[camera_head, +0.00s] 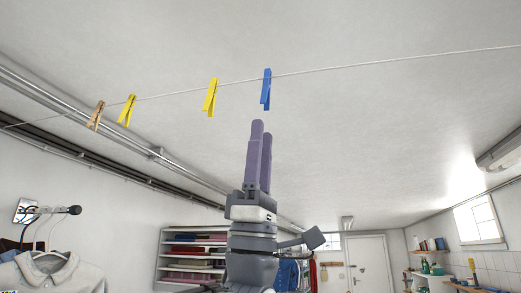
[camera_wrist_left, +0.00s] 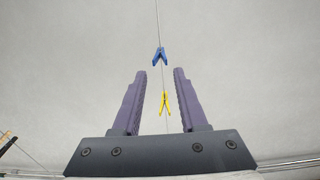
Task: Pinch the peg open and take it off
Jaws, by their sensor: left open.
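Several pegs hang on a thin clothesline (camera_head: 365,62). A blue peg (camera_head: 266,89) is clipped on it furthest right, with a yellow peg (camera_head: 210,97) to its left, then another yellow peg (camera_head: 127,110) and a wooden peg (camera_head: 96,115). My left gripper (camera_head: 260,128) points up just below the blue peg and is apart from it. In the left wrist view the left gripper (camera_wrist_left: 157,76) is open and empty. The blue peg (camera_wrist_left: 159,57) shows beyond the fingertips, and a yellow peg (camera_wrist_left: 165,103) shows between the fingers in the picture. My right gripper is not in view.
A shirt on a hanger (camera_head: 48,268) is at the lower left. Shelves with folded cloth (camera_head: 190,255) stand at the back, near a white door (camera_head: 370,265). Pipes (camera_head: 120,135) run along the ceiling at left. The air around the line is clear.

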